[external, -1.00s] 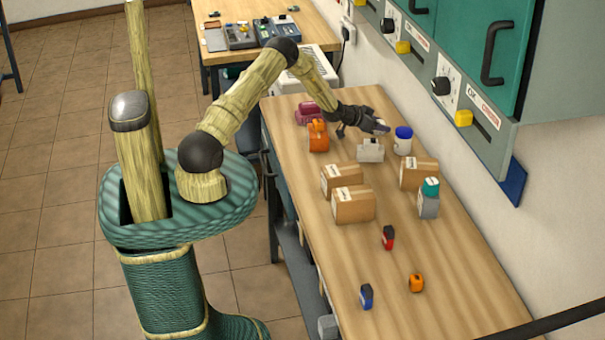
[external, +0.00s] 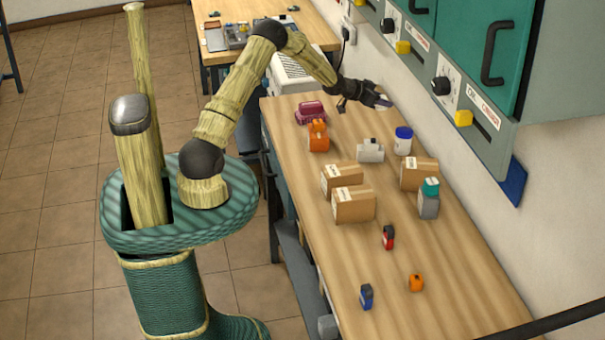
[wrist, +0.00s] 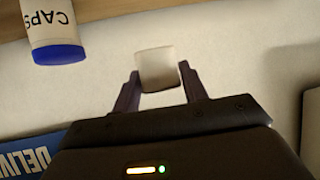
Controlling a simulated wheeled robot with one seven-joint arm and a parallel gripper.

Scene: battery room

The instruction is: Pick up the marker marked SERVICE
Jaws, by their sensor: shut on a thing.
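My gripper (external: 374,98) is raised above the far end of the wooden bench, near the wall. In the wrist view its two dark fingers (wrist: 161,88) are shut on a small pale, off-white block (wrist: 157,70), which sticks out beyond the fingertips. No lettering shows on the face turned to the wrist camera, so I cannot read SERVICE on it. In the external view the held block (external: 384,101) is small and pale at the fingertips, clear of the bench.
Below stand a white jar (external: 403,145) with a blue lid, marked CAPS, a pale grey item (external: 370,152), an orange item (external: 318,141) and a maroon item (external: 310,112). Cardboard boxes (external: 354,207) stand mid-bench. Wall cabinets (external: 470,70) overhang the right side.

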